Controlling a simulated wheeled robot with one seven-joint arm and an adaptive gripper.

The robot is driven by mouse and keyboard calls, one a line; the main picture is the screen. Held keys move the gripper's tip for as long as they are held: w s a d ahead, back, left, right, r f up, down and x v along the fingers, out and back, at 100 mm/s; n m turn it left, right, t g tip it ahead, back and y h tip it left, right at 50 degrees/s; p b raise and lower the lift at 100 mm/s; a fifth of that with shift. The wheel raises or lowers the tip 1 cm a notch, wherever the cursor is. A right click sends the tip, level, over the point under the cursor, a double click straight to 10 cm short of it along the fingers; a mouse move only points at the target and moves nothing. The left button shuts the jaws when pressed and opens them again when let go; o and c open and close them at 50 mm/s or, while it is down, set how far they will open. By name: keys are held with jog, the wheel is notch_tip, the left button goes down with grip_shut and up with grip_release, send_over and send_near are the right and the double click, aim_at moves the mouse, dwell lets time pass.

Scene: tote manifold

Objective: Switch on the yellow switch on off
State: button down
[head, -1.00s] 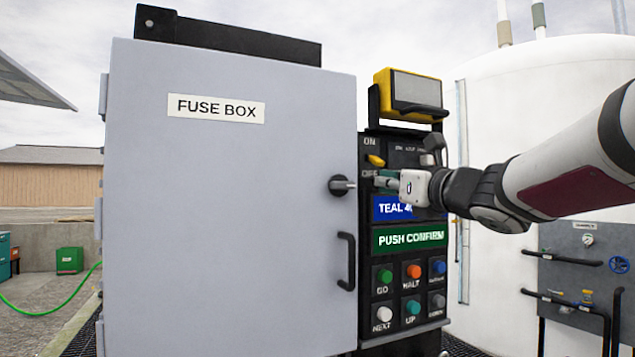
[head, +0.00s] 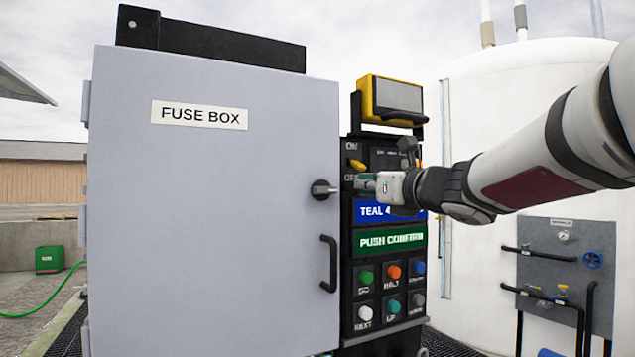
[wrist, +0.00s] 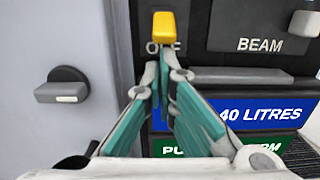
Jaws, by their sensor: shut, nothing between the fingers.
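The yellow switch (head: 356,164) sits on the black control panel right of the fuse box, between the ON and OFF labels. In the wrist view, the yellow switch (wrist: 164,27) is at the top centre, just beyond my fingertips, with part of the OFF label below it. My gripper (head: 360,182) is in front of the panel, just below the switch. In the wrist view, the teal-padded fingers of my gripper (wrist: 164,62) meet at their tips with nothing between them. I cannot tell whether the tips touch the switch.
The grey fuse box (head: 215,220) is shut, with a black knob (head: 322,190) close left of my gripper and a handle (head: 330,262) below. Several push buttons (head: 366,277) sit lower on the panel. A yellow-framed display (head: 398,97) is above. A white tank (head: 500,130) stands behind.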

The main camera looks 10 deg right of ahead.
aim_at(362, 166)
jog(key=shift+s+d+r+g+p, duration=0.1)
jog(key=shift+s+r+g+p, duration=0.2)
jog(key=shift+p, duration=0.65)
jog(key=shift+r+p, duration=0.15)
jog(key=shift+p, duration=0.35)
jog(key=shift+s+d+r+p, duration=0.1)
jog(key=shift+s+r+p, duration=0.2)
jog(key=shift+r, duration=0.45)
jog(key=shift+s+d+r+p, duration=0.1)
jog(key=shift+s+r+p, duration=0.15)
jog(key=shift+r, duration=0.45)
jog(key=shift+s+r, duration=0.1)
jog(key=shift+r, duration=0.75)
